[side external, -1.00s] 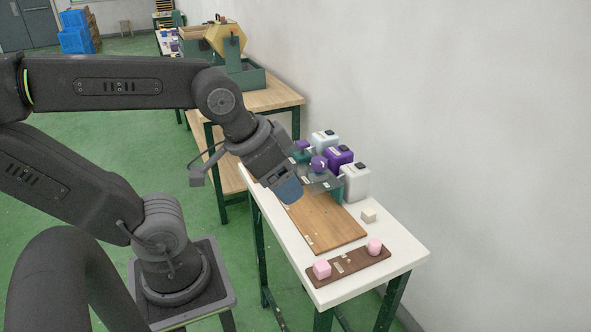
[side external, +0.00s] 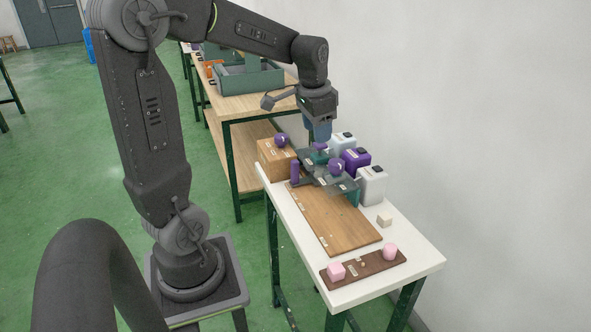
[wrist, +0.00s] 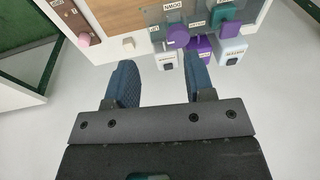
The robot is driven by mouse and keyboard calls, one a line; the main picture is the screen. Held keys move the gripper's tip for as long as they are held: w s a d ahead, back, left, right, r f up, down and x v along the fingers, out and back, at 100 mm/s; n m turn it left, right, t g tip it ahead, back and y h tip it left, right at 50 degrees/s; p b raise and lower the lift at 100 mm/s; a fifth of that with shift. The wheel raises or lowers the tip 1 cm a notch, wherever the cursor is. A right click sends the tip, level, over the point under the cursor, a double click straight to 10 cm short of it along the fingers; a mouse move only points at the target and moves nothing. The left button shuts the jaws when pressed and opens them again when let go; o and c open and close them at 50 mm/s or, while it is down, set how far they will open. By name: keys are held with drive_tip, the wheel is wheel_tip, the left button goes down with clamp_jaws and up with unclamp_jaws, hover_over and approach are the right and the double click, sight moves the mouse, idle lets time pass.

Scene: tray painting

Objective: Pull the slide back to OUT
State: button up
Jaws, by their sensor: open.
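My gripper (side external: 318,136) points down above the far end of the white table, over a grey panel (side external: 313,184) with teal parts and purple handles. In the wrist view my gripper (wrist: 158,72) has its two blue fingers apart with nothing between them. The panel also shows in the wrist view (wrist: 155,16), with a purple knob (wrist: 178,37), a teal block (wrist: 228,30) and white labels. Another purple knob (side external: 337,167) and a purple post (side external: 295,172) stand up from it in the side view. I cannot tell which part is the slide, or read an OUT label.
Two white jugs (side external: 372,187) and a purple jug (side external: 356,161) stand along the wall side. A brown box (side external: 276,160) stands left of the panel. A wooden board (side external: 340,225) and a brown strip with pink blocks (side external: 336,270) lie nearer.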

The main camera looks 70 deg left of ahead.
drive_tip(key=g+h, duration=0.1)
drive_tip(key=g, duration=0.1)
hover_over(295, 161)
wheel_tip(295, 161, down, 6)
wheel_tip(295, 161, down, 14)
clamp_jaws()
idle(0.3)
